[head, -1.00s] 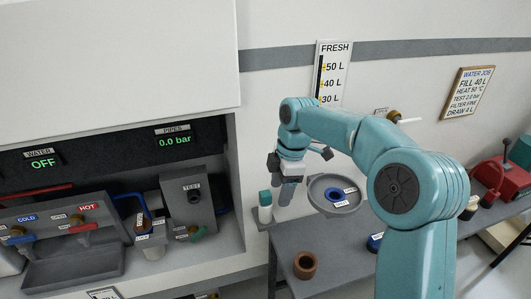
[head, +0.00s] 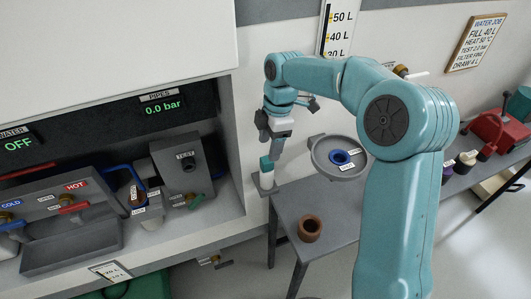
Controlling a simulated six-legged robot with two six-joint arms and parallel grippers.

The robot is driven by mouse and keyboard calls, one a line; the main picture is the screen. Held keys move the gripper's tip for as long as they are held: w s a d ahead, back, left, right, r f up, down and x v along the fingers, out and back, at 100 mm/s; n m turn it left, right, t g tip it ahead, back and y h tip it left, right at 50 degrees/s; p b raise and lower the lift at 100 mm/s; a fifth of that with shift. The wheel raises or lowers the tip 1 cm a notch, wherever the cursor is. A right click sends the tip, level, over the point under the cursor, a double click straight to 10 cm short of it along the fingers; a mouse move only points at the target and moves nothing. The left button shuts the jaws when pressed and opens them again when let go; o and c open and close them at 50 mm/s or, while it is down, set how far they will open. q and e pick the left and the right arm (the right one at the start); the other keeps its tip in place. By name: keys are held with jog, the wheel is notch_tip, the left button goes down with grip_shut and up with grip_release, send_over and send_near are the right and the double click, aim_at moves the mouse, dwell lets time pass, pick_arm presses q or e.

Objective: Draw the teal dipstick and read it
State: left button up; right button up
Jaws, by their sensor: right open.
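The teal dipstick shows as a small teal cap (head: 266,163) on a pale holder (head: 265,182) at the left end of the grey bench, by the wall. Its stick is hidden. My right gripper (head: 275,152) points down, just above and slightly right of the teal cap. It is open, and its fingers overlap the cap's edge in the picture, so I cannot tell whether they touch it. My left gripper is not in view.
A round grey dish (head: 318,160) with a blue ring (head: 340,157) is right of the gripper. A brown cup (head: 310,228) stands on the grey bench (head: 345,205). The service panel (head: 185,160) is recessed at left. Red equipment (head: 497,130) stands far right.

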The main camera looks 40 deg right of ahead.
aim_at(266, 159)
jog(key=f, duration=0.6)
jog(key=shift+a, duration=0.25)
jog(key=shift+a+f, duration=0.2)
jog(key=shift+f, duration=0.15)
jog(key=shift+w+d+f, duration=0.1)
jog(key=shift+w+d, duration=0.05)
jog(key=shift+c, duration=0.3)
grip_shut()
jog(key=shift+r+p, duration=0.65)
jog(key=shift+r, duration=0.05)
